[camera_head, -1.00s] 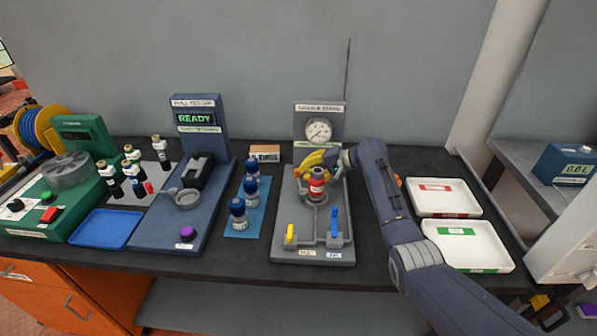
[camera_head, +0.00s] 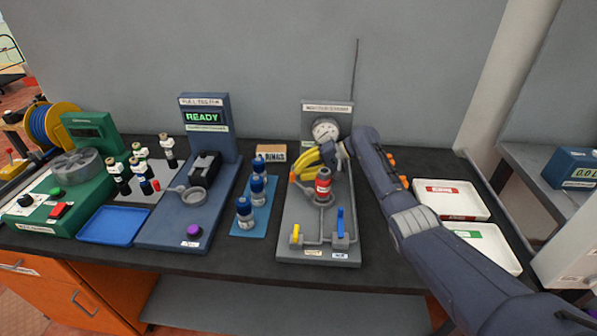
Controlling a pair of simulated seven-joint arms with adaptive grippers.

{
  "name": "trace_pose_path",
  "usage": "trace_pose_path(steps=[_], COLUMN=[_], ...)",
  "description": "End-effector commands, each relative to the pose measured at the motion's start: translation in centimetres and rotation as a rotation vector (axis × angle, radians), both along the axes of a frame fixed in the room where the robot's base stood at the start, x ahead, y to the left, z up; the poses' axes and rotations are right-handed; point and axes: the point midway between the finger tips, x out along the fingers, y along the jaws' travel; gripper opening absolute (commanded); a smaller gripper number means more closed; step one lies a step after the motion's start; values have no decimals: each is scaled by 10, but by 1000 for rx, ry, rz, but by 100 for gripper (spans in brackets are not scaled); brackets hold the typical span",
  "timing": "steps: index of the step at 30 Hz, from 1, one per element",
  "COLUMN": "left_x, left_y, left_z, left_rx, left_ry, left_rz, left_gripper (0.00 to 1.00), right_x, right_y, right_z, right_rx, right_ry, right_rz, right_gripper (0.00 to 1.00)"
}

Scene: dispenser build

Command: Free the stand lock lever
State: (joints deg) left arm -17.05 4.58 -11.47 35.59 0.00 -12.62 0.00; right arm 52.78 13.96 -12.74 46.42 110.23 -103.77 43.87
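The grey stand (camera_head: 279,247) with a round gauge (camera_head: 326,130) stands right of centre. A red-banded bottle-like part (camera_head: 323,182) sits upright on it. At the front are an upright yellow lever (camera_head: 295,235) and an upright blue lever (camera_head: 340,222). I cannot make out a part that is clearly the lock lever. My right gripper (camera_head: 298,170) is just behind and left of the red-banded part, its yellow fingers pointing left, above the stand. The fingers lie close together, and I cannot see whether something is between them. My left gripper is out of view.
Blue-capped bottles (camera_head: 245,212) stand on a blue mat left of the stand. The pull tester (camera_head: 152,233) is further left, beside a blue tray (camera_head: 111,225). White trays (camera_head: 449,187) lie at the right, partly behind my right arm.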

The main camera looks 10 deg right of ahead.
Motion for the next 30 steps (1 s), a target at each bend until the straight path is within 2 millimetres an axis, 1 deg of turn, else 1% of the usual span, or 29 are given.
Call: trace_pose_path(steps=[15, 19, 23, 30], left_x=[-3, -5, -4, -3], left_y=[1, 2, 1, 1], left_z=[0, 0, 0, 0], left_rx=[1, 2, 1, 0], left_ry=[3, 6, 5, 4], left_rz=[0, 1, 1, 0], left_gripper=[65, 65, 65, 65], right_x=[0, -1, -3, -9], right_y=[1, -3, -15, -50], right_z=[0, 1, 8, 29], right_rx=[0, -1, -2, -2], right_ry=[0, 0, -1, -1], right_rz=[-1, -2, -2, -3], right_gripper=[0, 0, 0, 0])
